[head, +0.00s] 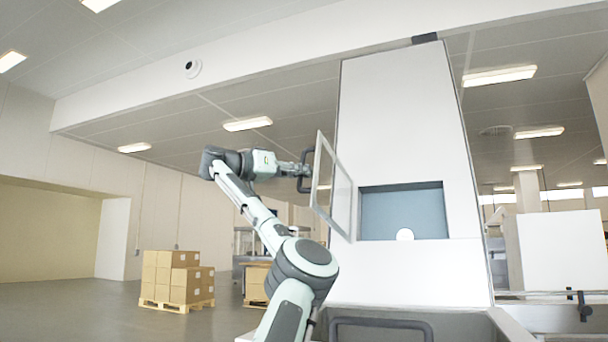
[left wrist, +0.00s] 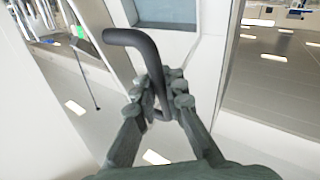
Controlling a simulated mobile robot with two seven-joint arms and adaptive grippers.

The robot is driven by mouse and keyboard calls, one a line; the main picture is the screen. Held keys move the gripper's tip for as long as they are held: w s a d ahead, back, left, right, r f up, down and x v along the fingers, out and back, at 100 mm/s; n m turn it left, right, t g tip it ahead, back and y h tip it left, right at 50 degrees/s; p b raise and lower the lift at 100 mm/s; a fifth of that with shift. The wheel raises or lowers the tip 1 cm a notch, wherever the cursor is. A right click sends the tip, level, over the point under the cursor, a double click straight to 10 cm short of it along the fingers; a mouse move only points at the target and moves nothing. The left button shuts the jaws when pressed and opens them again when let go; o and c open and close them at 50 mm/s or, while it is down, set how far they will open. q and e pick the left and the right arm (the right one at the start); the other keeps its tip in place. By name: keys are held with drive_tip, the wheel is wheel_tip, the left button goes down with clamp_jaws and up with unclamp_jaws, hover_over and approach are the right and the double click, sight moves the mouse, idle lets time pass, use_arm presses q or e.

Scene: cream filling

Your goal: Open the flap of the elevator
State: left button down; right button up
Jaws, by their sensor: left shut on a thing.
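The elevator (head: 395,110) is a tall white cabinet in the head view. Its flap (head: 342,178), a light frame with a clear pane, stands swung out to the left of the window opening (head: 375,212), which is uncovered and shows a blue-grey inside. My left gripper (head: 303,171) is at the flap's outer side, shut on the dark handle (head: 306,158). In the left wrist view the curved black handle (left wrist: 137,38) runs down between the fingers of my left gripper (left wrist: 162,98). My right gripper is not in view.
A dark bar handle (head: 382,322) is low in front of the elevator. Stacked cartons (head: 172,275) on a pallet stand on the floor at the left. The floor left of the arm is otherwise largely clear.

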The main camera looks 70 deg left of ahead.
use_arm(q)
drive_tip(key=shift+s+r, duration=0.15)
drive_tip(key=c, duration=1.6)
unclamp_jaws()
drive_tip(key=shift+s+d+r, duration=0.15)
drive_tip(key=shift+s, duration=0.1)
drive_tip(key=shift+o, duration=0.2)
drive_tip(key=shift+w, duration=0.2)
drive_tip(key=s+d, duration=0.2)
drive_tip(key=s, duration=1)
drive_tip(key=shift+f, duration=0.45)
drive_tip(key=shift+w, duration=0.1)
